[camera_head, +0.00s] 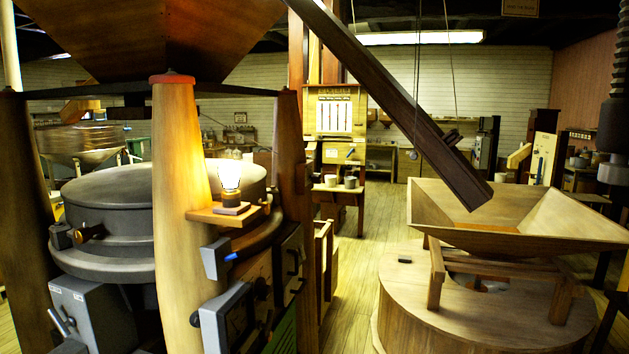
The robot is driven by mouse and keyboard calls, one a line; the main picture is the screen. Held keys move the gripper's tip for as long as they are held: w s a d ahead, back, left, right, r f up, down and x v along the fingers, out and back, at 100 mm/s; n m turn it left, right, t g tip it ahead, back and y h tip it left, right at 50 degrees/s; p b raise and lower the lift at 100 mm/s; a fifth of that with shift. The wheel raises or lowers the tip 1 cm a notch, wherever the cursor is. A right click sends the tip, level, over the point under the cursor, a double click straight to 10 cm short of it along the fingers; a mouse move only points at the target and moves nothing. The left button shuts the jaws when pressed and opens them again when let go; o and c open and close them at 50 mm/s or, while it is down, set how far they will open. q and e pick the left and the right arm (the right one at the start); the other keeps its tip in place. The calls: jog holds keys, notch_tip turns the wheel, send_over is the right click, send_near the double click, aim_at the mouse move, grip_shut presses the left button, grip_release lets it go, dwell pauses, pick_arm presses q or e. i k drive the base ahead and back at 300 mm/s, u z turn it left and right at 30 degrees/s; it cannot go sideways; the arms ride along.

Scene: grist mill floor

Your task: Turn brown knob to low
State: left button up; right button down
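A small brownish knob or handle (91,232) sits on the side of the dark grey round drum (115,205) at the left. It may be the brown knob, but it is too small to be sure, and I can read no low mark or setting by it. Neither of my grippers is in view, and nothing is seen touching the knob.
A thick wooden post (178,200) stands in front of the drum, with a lit bulb (230,178) on a small shelf. Grey boxes with levers (90,312) are below. A wooden hopper (520,212) stands at right. The plank floor (352,270) between is clear.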

aim_at(316, 178)
jog(key=u, duration=0.05)
jog(key=i, duration=0.9)
jog(key=z, duration=0.1)
